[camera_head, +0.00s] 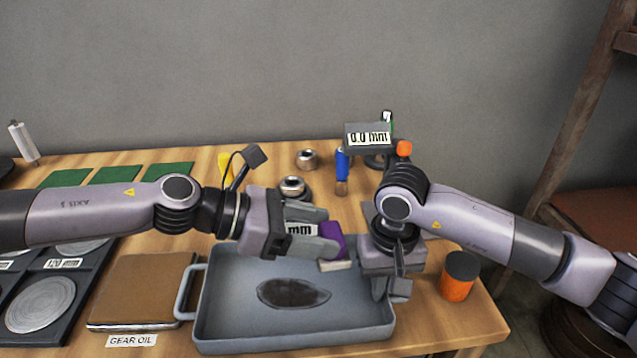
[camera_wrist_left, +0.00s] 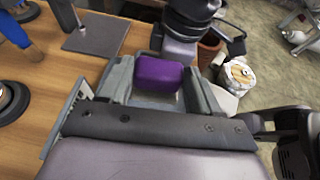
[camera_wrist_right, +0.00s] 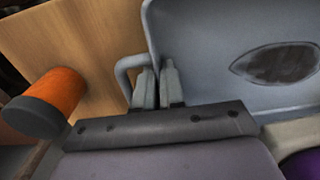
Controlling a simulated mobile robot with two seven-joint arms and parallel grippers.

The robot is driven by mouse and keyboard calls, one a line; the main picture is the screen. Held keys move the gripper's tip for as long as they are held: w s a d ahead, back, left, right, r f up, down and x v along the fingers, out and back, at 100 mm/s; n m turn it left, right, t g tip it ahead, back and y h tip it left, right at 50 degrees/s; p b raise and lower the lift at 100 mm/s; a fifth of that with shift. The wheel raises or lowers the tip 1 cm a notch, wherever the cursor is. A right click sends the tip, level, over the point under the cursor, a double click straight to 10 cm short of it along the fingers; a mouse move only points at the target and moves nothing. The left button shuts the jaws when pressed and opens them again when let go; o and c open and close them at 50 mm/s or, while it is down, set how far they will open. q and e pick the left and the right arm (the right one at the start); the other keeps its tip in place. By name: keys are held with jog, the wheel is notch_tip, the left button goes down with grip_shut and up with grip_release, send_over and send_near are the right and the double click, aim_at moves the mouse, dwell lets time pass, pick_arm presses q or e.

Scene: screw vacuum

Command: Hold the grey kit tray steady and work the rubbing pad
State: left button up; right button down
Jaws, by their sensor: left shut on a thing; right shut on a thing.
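The grey kit tray (camera_head: 225,325) lies on the wooden bench, with a dark oval stain (camera_head: 293,293) on its floor. My left gripper (camera_head: 328,240) is shut on the purple-topped rubbing pad (camera_head: 335,247), above the tray's right part and clear of the stain. The pad (camera_wrist_left: 158,75) sits between both fingers in the left wrist view. My right gripper (camera_head: 385,287) is at the tray's right end. In the right wrist view its fingers (camera_wrist_right: 156,80) are shut on the tray's handle (camera_wrist_right: 125,72). The pad (camera_wrist_right: 302,165) shows at that view's lower right corner.
An orange can with a dark lid (camera_head: 459,277) stands right of the tray, close to my right gripper. A brown book (camera_head: 140,287) lies left of the tray. A gauge reading 0.0 mm (camera_head: 368,137), a blue-handled brush (camera_head: 342,170) and metal parts (camera_head: 307,159) stand behind.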

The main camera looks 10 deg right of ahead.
pick_arm(q)
jog(key=shift+m+g, duration=0.5)
jog(key=shift+g, duration=0.1)
jog(key=shift+s+a+f, duration=0.1)
jog(key=shift+s+f, duration=0.25)
jog(key=shift+f, duration=0.8)
jog(key=shift+s+a+f, duration=0.1)
jog(key=shift+s+f, duration=0.3)
jog(key=shift+f, duration=0.8)
jog(key=shift+s+a+f, duration=0.1)
jog(key=shift+s+f, duration=0.25)
jog(key=shift+f, duration=0.8)
jog(key=shift+w+a+f, duration=0.1)
jog(key=shift+a+f, duration=0.2)
jog(key=shift+f, duration=0.35)
jog(key=shift+a+f, duration=0.3)
jog(key=shift+f, duration=0.35)
jog(key=shift+a, duration=2.55)
jog(key=shift+d, duration=3.1)
jog(key=shift+d+r, duration=0.15)
notch_tip(320, 180, up, 8)
